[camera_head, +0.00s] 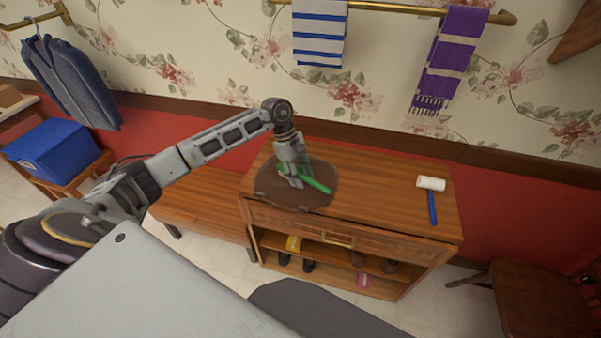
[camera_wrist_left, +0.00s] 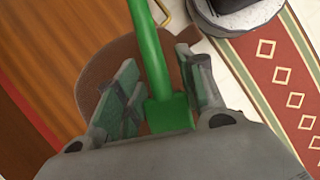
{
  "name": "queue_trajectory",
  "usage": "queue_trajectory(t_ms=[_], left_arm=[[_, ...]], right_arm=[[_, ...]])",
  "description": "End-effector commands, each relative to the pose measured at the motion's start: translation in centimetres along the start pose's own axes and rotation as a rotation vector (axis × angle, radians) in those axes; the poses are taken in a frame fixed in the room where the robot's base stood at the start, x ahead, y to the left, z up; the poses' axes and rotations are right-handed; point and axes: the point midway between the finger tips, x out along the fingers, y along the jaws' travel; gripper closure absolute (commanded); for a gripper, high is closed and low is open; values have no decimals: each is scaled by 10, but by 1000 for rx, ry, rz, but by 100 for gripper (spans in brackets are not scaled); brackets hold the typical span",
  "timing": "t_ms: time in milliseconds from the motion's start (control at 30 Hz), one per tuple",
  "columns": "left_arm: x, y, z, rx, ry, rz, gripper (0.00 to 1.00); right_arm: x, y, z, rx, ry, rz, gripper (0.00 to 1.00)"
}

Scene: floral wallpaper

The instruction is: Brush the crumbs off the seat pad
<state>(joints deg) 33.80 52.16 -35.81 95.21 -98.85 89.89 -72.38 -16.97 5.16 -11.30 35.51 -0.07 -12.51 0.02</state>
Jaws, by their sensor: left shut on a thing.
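The seat pad (camera_head: 267,191) is a round brown pad lying on the left part of the wooden cabinet top. In the left wrist view the pad (camera_wrist_left: 98,72) shows behind my fingers. My left gripper (camera_head: 291,178) is over the pad, pointing down, shut on a green brush (camera_head: 318,185). The brush's green handle (camera_wrist_left: 150,50) runs between the two fingers in the left wrist view. Its bristles cannot be made out. I cannot tell whether the brush touches the pad. No crumbs can be made out at this size. My right gripper is not in view.
A lint roller with a white head and blue handle (camera_head: 432,198) lies on the right of the cabinet top (camera_head: 384,190). Shoes stand on the shelves below. A lower wooden bench (camera_head: 203,208) adjoins on the left. Towels hang above. A wooden chair (camera_head: 540,300) stands at right.

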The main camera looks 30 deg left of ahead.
Motion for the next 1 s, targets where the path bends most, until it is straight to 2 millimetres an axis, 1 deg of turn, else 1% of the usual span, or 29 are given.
queue_trajectory(t_ms=[100,200,500,1000], left_arm=[[9,0,-3,0,-2,0,80],[16,0,-6,-1,-2,-1,80],[31,0,-13,-1,-1,0,80],[34,0,-14,0,-1,1,80]], right_arm=[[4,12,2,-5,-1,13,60],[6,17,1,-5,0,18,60],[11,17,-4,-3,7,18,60],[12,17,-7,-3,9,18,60]])
